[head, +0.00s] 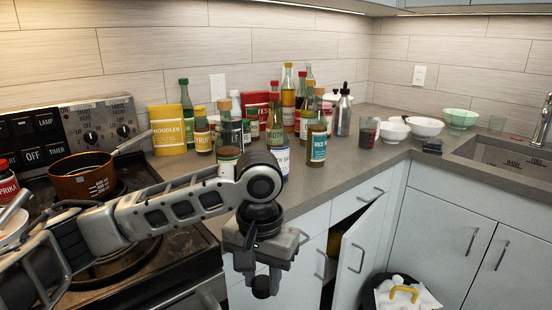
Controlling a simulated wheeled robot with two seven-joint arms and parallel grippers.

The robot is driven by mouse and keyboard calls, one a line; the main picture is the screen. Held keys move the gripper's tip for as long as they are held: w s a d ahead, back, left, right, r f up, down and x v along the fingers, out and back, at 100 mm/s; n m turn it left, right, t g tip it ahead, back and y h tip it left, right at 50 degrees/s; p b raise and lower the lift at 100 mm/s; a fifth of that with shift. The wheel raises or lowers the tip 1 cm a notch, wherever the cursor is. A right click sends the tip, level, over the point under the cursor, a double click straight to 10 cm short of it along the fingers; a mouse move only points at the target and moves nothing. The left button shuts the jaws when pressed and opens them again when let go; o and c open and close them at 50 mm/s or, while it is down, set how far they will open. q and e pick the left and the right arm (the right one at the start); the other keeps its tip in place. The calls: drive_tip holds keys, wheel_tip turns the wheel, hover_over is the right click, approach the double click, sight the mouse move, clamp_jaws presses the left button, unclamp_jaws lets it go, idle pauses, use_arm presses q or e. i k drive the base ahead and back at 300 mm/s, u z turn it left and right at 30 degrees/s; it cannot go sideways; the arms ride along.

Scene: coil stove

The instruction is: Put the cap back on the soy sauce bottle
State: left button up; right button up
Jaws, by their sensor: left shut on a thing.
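My left gripper (262,268) points down in front of the counter edge, over the gap before the cabinet doors. It is shut on a small dark round thing (262,287), which looks like a cap; the fingers partly hide it. My right gripper is not in view.
Several bottles, including a rice vinegar bottle (317,140), crowd the counter. A glass of dark liquid (368,135) and white bowls (424,127) stand right. A copper pot (82,180) sits on the stove. A cabinet door (357,245) hangs ajar; a bin (402,292) stands below.

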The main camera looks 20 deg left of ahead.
sight(278, 143)
drive_tip(key=z, duration=1.5)
drive_tip(key=i, duration=1.1)
drive_tip(key=u, duration=3)
